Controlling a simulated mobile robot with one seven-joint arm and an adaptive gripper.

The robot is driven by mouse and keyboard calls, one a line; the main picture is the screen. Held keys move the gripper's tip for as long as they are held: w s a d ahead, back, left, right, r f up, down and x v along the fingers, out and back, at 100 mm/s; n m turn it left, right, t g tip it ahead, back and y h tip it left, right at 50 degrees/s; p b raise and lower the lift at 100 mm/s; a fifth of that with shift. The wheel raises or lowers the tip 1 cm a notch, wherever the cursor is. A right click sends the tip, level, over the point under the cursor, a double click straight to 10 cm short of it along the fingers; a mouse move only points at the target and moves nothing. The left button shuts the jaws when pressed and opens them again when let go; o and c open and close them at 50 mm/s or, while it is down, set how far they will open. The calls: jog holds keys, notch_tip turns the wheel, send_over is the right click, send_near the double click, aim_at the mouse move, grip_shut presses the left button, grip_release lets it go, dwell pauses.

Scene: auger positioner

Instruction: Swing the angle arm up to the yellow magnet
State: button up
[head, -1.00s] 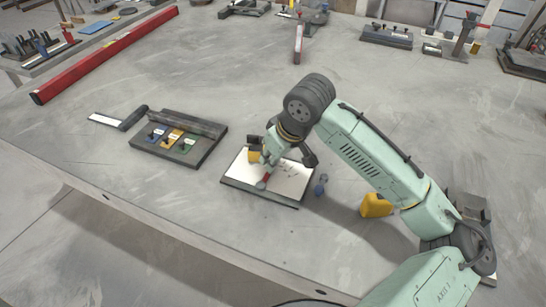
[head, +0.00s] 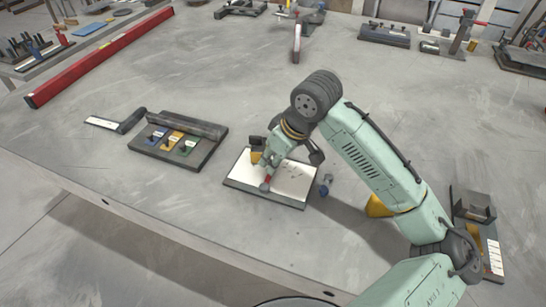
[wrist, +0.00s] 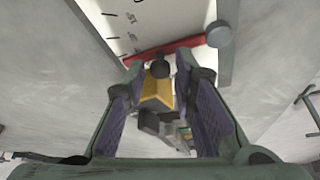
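The white angle board (head: 290,186) lies on the bench with a dark rim; its tick marks also show in the wrist view (wrist: 118,38). The red angle arm (wrist: 165,50) crosses the board, with a grey round knob at its right end (wrist: 219,34). In the head view the angle arm shows as a small red piece (head: 267,179). A yellow block (wrist: 157,90), apparently the yellow magnet, is at the board's far left (head: 257,157). My gripper (wrist: 157,76) is open above the board, fingers either side of the yellow block and a dark knob. I see no clear contact.
A dark tray (head: 150,150) with blue, yellow and green labelled pieces stands left of the board. A small blue part (head: 325,185) and a yellow object (head: 376,207) are to the right. A long red beam (head: 100,60) lies at the far left.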

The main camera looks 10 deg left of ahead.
jog(key=shift+o, duration=0.8)
jog(key=shift+r, duration=0.1)
jog(key=v, duration=1.2)
